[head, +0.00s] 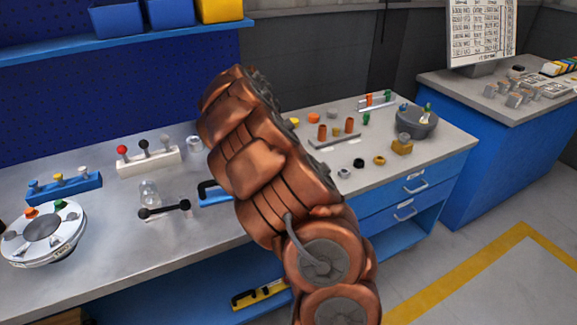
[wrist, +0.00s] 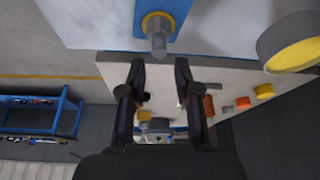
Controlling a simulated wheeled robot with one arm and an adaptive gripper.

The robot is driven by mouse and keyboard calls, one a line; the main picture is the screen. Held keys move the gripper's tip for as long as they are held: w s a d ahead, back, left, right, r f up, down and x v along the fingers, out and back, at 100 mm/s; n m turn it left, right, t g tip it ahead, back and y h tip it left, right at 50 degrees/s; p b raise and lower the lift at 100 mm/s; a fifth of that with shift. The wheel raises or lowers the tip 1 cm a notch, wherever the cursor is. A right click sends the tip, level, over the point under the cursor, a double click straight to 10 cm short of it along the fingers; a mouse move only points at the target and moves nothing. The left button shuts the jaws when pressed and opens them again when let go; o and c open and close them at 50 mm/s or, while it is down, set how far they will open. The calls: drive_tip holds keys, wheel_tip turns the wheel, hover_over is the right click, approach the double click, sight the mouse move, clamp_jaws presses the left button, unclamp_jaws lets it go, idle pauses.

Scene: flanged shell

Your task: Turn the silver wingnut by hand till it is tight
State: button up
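A round silver flanged shell (head: 45,228) stands at the left front of the bench in the head view. Orange and green knobs sit on its rim, with small grey parts that could be wingnuts; the silver wingnut is too small to pick out surely. In the wrist view, my gripper (wrist: 159,68) is open, its two black fingers apart with nothing held between them. A grey post with a yellow collar (wrist: 157,36) stands on a blue block just beyond the fingertips; I cannot tell whether it carries the wingnut. In the head view my copper-coloured arm hides my gripper.
A blue rack (head: 64,188) and a white rack (head: 148,161) with knobs stand behind the shell. A black-ended handle (head: 165,210) and a clear jar (head: 149,192) lie nearby. A grey drum (head: 416,122) and several small parts crowd the right side.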

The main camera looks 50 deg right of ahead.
drive_tip(key=v, duration=0.9)
drive_tip(key=shift+r, duration=0.15)
